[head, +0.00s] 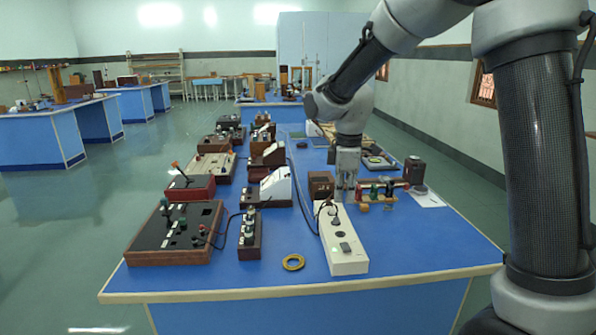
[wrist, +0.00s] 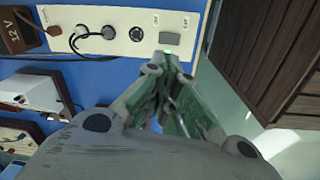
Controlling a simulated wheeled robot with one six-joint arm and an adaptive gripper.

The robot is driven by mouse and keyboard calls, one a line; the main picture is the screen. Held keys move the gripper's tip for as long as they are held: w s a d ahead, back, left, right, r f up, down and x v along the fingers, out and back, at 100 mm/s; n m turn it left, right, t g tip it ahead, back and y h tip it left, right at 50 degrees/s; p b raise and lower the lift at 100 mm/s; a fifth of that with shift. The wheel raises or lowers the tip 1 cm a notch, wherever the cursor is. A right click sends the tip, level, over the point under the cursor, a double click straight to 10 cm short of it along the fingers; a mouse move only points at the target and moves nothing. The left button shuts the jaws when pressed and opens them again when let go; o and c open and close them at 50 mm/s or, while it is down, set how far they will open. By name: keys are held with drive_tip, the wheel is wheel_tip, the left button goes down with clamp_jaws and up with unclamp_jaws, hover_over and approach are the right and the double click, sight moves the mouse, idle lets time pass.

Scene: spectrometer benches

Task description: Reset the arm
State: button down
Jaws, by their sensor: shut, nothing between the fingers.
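My gripper (head: 346,190) hangs from my arm over the blue bench, pointing down. It is just behind the far end of a white power strip (head: 342,240) in the head view. In the wrist view my gripper (wrist: 172,65) has its fingertips together, with nothing between them. The white strip (wrist: 120,32) lies beyond the fingertips there, with a switch, a round socket and plugged-in black leads. I cannot tell whether the fingertips touch it.
The blue bench top (head: 220,278) holds several brown instrument boxes (head: 175,232) on the left. A small optical set-up (head: 378,192) and a white paper (head: 428,198) are at the right. The front right of the bench is clear.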

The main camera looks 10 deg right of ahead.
drive_tip(key=s+d+r+m+t, duration=0.1)
drive_tip(key=s+d+r+m, duration=0.2)
drive_tip(key=s+d+m, duration=0.2)
drive_tip(key=s+d+r+m+t, duration=0.1)
drive_tip(key=s+d+r+m, duration=0.2)
drive_tip(key=s, duration=0.9)
drive_tip(key=s+d+r+m+t, duration=0.1)
drive_tip(key=s+d+r+m, duration=0.3)
drive_tip(key=s+d+m, duration=0.3)
drive_tip(key=shift+s+d+t, duration=0.4)
drive_tip(key=shift+s+d, duration=0.65)
drive_tip(key=shift+s, duration=0.15)
drive_tip(key=shift+r, duration=0.1)
